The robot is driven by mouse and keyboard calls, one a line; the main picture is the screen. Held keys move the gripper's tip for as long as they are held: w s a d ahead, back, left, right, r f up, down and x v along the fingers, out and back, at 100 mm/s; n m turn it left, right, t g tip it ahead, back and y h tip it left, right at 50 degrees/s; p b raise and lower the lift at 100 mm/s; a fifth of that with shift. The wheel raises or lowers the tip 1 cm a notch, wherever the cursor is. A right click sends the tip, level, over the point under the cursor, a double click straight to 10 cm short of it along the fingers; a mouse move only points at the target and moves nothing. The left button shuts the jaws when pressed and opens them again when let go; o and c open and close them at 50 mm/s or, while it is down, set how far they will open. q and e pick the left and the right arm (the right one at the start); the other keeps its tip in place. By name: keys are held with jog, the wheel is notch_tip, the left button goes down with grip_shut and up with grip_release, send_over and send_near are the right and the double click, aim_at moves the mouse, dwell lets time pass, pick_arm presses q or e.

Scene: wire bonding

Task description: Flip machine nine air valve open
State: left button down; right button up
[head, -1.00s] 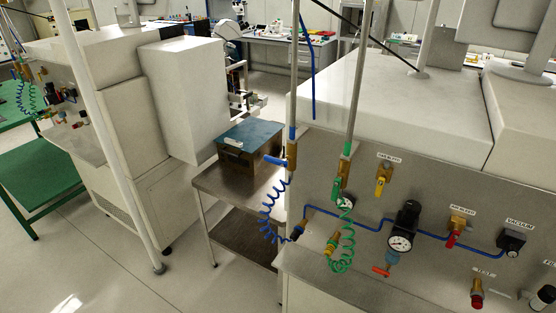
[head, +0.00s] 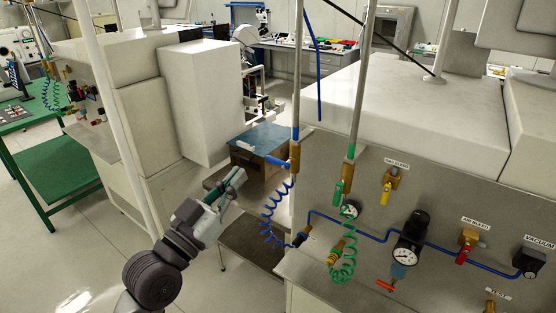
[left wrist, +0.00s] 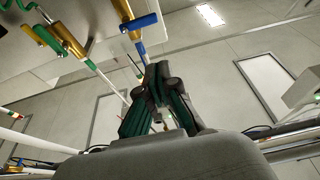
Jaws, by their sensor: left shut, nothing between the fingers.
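Two brass valves hang on vertical pipes at the machine's front. One brass valve (head: 295,157) has a blue lever (head: 265,159) pointing out to the left, across its pipe. The other brass valve (head: 348,173) has a green lever (head: 338,192) hanging down alongside it. I cannot read which is the air valve. My left gripper (head: 240,176) is shut and empty, left of and a little below the blue lever, apart from it in the picture. In the left wrist view the gripper (left wrist: 157,72) points toward the blue lever (left wrist: 138,21). My right gripper is not in view.
The grey panel (head: 450,205) carries a gauge (head: 406,253), small red and yellow valves and a blue tube. Coiled blue (head: 268,215) and green (head: 345,262) hoses hang below the valves. A steel cart with a blue-topped box (head: 252,140) stands behind my gripper.

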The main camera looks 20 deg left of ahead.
pick_arm(q)
jog(key=shift+s+d+r, duration=0.1)
jog(key=shift+s+r, duration=0.15)
jog(key=shift+r, duration=0.25)
notch_tip(320, 180, up, 4)
jog(key=p, duration=0.4)
send_over(266, 158)
jog(key=s, duration=0.2)
jog(key=shift+d+f, duration=0.15)
jog(key=shift+f, duration=1.1)
jog(key=shift+d+f, duration=0.1)
jog(key=shift+f, duration=1.1)
jog(key=shift+w, duration=0.1)
